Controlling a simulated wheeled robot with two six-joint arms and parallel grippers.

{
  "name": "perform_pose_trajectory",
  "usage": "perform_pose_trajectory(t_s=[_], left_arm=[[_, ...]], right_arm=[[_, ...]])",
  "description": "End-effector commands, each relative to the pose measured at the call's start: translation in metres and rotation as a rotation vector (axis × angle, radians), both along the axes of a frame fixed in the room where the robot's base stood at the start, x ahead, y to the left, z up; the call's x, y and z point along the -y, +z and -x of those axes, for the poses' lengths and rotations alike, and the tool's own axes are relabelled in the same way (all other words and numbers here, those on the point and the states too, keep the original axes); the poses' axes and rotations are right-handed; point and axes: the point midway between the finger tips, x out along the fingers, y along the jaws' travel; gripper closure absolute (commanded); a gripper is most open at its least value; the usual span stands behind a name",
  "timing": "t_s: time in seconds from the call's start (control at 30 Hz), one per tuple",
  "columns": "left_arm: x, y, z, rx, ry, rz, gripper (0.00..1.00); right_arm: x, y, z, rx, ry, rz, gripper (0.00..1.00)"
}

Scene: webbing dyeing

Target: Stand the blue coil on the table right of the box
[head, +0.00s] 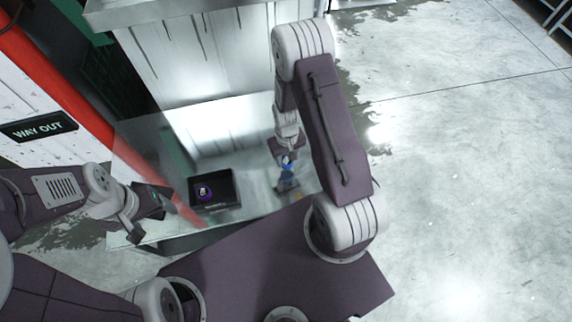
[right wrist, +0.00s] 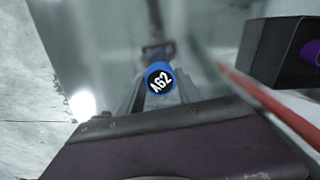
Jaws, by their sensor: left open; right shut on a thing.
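The blue coil (head: 287,161) is between the fingers of my right gripper (head: 285,160), to the right of the box in the head view. In the right wrist view its round end (right wrist: 161,79) faces the camera and reads "AG2". My right gripper is shut on it. I cannot tell whether the coil touches the table (head: 255,120). The black box (head: 223,204) stands on the table, and it also shows at the right edge of the right wrist view (right wrist: 262,72). My left gripper (head: 152,212) is open and empty, left of the box.
A purple coil (head: 204,191) is inside the box. The table is glossy and reflective, with bare room around the blue coil. A red post (head: 75,100) and a "WAY OUT" sign (head: 38,127) stand at the left. A pale streaked panel (head: 200,55) is behind.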

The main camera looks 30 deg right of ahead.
Motion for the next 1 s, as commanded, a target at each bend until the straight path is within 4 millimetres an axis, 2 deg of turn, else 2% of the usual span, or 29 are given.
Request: perform_pose_trajectory(t_s=[0.13, 0.3, 0.37, 0.7, 0.73, 0.8, 1.0], left_arm=[[0.000, -0.002, 0.000, 0.000, 0.000, 0.000, 0.24], [0.000, -0.016, 0.000, 0.000, 0.000, 0.000, 0.24], [0.000, -0.018, 0.000, 0.000, 0.000, 0.000, 0.24], [0.000, -0.018, 0.000, 0.000, 0.000, 0.000, 0.24], [0.000, -0.018, 0.000, 0.000, 0.000, 0.000, 0.24], [0.000, -0.017, 0.000, 0.000, 0.000, 0.000, 0.24], [0.000, -0.017, 0.000, 0.000, 0.000, 0.000, 0.24]], right_arm=[[0.000, -0.004, 0.000, -0.001, 0.000, 0.000, 0.99], [0.000, -0.035, 0.001, -0.003, 0.000, 0.000, 0.99], [0.000, -0.042, 0.000, -0.002, 0.000, 0.000, 0.99], [0.000, -0.044, 0.000, 0.000, 0.001, 0.000, 0.99], [0.000, -0.043, 0.000, 0.000, 0.001, 0.000, 0.54], [0.000, -0.043, 0.000, 0.000, 0.001, 0.000, 0.38], [0.000, -0.043, 0.000, 0.000, 0.001, 0.000, 0.38]])
